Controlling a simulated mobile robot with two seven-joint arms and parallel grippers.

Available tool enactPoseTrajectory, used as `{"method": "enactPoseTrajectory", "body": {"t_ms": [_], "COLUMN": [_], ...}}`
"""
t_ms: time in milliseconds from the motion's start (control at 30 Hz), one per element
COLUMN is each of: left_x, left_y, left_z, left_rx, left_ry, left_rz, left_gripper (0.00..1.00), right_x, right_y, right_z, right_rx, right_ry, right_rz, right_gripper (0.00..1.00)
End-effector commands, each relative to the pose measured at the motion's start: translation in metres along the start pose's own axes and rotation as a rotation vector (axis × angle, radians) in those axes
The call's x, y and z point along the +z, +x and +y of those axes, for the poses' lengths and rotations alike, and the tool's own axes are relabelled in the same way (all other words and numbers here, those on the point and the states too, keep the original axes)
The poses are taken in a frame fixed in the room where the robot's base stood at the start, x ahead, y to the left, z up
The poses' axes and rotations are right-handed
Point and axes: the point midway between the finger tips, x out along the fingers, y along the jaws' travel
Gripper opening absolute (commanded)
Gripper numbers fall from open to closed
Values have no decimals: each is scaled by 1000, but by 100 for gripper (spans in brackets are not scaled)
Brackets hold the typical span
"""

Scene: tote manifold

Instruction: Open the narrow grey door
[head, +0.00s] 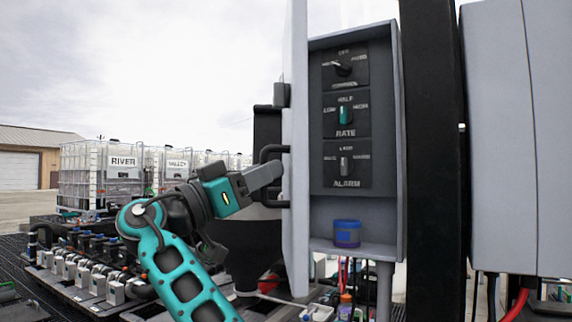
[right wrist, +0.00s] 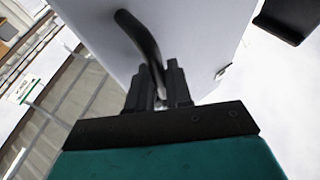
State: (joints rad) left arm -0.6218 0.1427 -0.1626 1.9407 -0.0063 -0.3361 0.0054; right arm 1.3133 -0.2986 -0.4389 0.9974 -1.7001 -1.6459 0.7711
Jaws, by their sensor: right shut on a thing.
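The narrow grey door (head: 296,150) stands swung open at the left side of the grey box (head: 398,150), seen nearly edge-on in the head view. Its black handle (head: 268,152) is on the door's left face. My right gripper (head: 277,172) is at the handle. In the right wrist view, my right gripper (right wrist: 160,85) is shut on the dark bent handle (right wrist: 141,36), with the pale door face (right wrist: 195,40) behind it. My left gripper is not in view.
A black post (head: 433,150) and large grey cabinet (head: 510,130) stand right. White caged totes (head: 100,175) stand left.

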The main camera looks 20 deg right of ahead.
Motion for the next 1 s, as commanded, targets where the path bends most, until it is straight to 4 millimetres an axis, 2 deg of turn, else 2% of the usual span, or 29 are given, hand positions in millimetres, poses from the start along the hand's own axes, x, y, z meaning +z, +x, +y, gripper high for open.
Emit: {"method": "enactPoseTrajectory", "body": {"t_ms": [233, 667, 700, 900, 1000], "left_x": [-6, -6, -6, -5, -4], "left_y": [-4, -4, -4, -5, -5], "left_z": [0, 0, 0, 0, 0], "left_rx": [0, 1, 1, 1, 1], "left_ry": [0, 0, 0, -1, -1], "left_rz": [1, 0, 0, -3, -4], "left_gripper": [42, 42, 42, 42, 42], "right_x": [-6, -6, -6, -5, -5], "right_y": [-7, -8, -8, -8, -8], "right_z": [-9, -11, -10, -10, -10], "right_rx": [-3, -4, -4, -2, -2], "right_ry": [2, 3, 3, 2, 2], "right_rz": [3, 4, 4, 3, 2], "right_gripper": [0, 0, 20, 39, 40]}}
